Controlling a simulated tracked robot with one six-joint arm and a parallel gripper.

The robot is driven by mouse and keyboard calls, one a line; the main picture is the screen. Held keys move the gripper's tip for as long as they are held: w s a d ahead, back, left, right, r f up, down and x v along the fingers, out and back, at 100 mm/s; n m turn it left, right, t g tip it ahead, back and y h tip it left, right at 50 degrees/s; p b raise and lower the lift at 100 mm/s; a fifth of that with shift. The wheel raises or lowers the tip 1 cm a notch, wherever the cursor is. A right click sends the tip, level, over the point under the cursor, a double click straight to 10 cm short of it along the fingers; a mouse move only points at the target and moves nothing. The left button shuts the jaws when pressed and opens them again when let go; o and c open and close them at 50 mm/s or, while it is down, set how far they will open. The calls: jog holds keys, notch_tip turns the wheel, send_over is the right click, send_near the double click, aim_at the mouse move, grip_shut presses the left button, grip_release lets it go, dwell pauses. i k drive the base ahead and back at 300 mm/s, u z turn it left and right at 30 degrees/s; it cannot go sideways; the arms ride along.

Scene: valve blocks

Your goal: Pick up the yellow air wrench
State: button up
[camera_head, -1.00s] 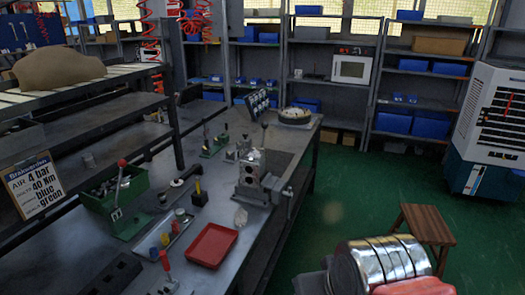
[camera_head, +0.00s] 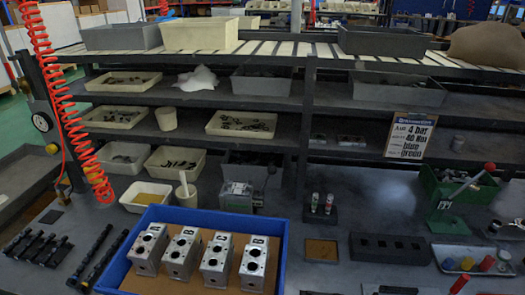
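I cannot make out a yellow air wrench for certain. A small yellow part (camera_head: 52,148) shows at the left, by a dark post with a round gauge (camera_head: 42,122). A red coiled hose (camera_head: 72,110) hangs beside it, and its lower end reaches the bench top. What the hose connects to is too small to tell. My gripper is not in view.
A blue tray (camera_head: 284,262) with several metal valve blocks (camera_head: 183,254) stands at the front. Dark bars (camera_head: 100,255) lie left of it. Behind are shelves with bins and a sign (camera_head: 410,135). A green lever press (camera_head: 450,200) stands at the right.

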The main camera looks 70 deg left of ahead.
aim_at(92, 176)
jog(key=u, duration=4.2)
jog(key=i, duration=0.85)
jog(key=u, duration=0.5)
